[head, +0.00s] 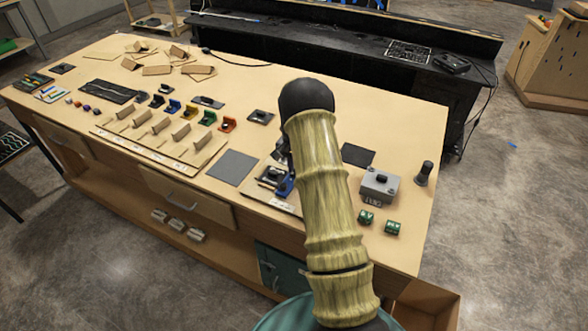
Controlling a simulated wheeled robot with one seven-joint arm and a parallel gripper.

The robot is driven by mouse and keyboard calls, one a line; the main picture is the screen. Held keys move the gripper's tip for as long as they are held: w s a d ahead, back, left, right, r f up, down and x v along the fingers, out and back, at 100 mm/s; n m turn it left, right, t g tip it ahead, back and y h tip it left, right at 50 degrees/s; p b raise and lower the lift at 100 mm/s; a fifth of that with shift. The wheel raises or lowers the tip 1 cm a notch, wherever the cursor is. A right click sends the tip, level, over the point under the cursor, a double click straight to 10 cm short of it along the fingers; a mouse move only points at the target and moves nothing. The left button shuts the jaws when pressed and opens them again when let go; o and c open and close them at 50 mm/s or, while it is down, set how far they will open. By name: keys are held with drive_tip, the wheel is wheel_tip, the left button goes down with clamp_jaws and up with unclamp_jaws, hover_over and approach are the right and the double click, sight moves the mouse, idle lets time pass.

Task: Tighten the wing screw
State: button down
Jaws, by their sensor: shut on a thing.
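My arm rises from the bottom of the head view and hides most of the work spot behind it. A part of my gripper (284,150) shows as a dark, bluish shape just left of the arm, over a small fixture (270,177) with dark and metallic parts on a pale base. A blue part (286,184) shows low beside the arm at this fixture. My gripper is shut at the fixture; its fingertips and the wing screw between them are hidden or too small to make out.
The wooden bench (330,200) carries a grey mat (232,167) left of the fixture. Coloured holders and a slotted wooden rack (160,145) fill the left.

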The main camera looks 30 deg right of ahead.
drive_tip(key=shift+w+r, duration=0.1)
drive_tip(key=shift+r, duration=0.05)
drive_tip(key=c, duration=1.5)
unclamp_jaws()
drive_tip(key=shift+o, duration=0.2)
wheel_tip(320, 180, up, 17)
drive_tip(key=b, duration=0.4)
drive_tip(key=shift+r, duration=0.15)
drive_tip(key=shift+a, duration=0.15)
drive_tip(key=s+a+f+n+t, duration=0.1)
drive_tip(key=s+a+n, duration=0.2)
drive_tip(key=s, duration=0.6)
drive_tip(key=s+a+f+n, duration=0.2)
drive_tip(key=s+a+n, duration=0.2)
drive_tip(key=s+a, duration=0.4)
drive_tip(key=s+a+f+n+t, duration=0.1)
drive_tip(key=s+a+n, duration=0.2)
drive_tip(key=s+a, duration=0.3)
drive_tip(key=s, duration=0.4)
drive_tip(key=shift+s+a+f+t, duration=0.15)
drive_tip(key=shift+s+f+t, duration=0.15)
